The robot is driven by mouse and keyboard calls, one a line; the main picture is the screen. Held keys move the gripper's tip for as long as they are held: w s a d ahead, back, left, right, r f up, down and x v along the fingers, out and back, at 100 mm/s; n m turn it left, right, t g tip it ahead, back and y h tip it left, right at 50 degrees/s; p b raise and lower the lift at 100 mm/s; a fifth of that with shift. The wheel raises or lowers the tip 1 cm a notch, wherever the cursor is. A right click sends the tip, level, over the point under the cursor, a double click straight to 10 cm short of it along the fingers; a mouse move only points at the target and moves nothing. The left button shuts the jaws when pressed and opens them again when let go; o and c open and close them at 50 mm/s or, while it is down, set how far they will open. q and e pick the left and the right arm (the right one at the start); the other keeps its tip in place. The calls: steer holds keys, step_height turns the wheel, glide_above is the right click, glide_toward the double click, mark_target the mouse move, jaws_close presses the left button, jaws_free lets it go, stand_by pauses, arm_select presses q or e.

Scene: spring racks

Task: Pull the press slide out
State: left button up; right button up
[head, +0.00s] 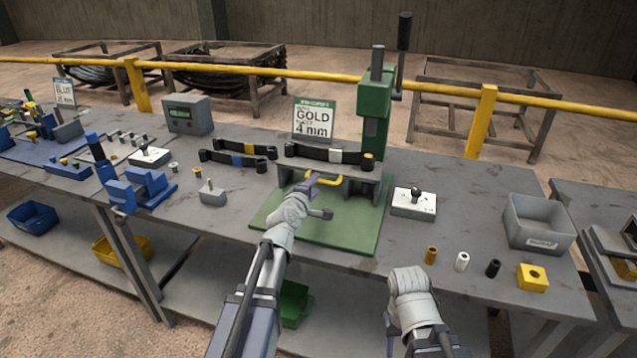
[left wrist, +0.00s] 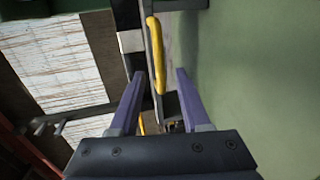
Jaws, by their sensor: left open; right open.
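The green press (head: 375,100) stands at the back of the table on a green base plate (head: 350,232). The yellow slide handle (head: 330,181) is at the front of the press's low grey bench, and the slide behind it is mostly hidden. My left gripper (head: 314,180) is open at the handle. In the left wrist view the yellow handle (left wrist: 157,55) lies ahead of and between the two open fingers (left wrist: 157,82); I cannot tell if they touch it. My right arm shows at the lower right, but its gripper jaws do not show.
A black bar (head: 328,154) lies on the press bench. A white block with a knob (head: 414,206) is right of the base plate. Small cylinders, a yellow block (head: 532,278) and a grey bin (head: 540,222) are further right. A blue fixture (head: 140,190) is at the left.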

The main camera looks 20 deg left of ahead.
mark_target(318, 181)
arm_select(q)
steer(key=x, duration=0.4)
steer(key=shift+w+f+b, duration=0.1)
steer(key=shift+w+b, duration=0.1)
steer(key=shift+b, duration=0.1)
steer(key=shift+c, duration=0.3)
steer(key=shift+s, duration=0.1)
jaws_close()
stand_by(0.7)
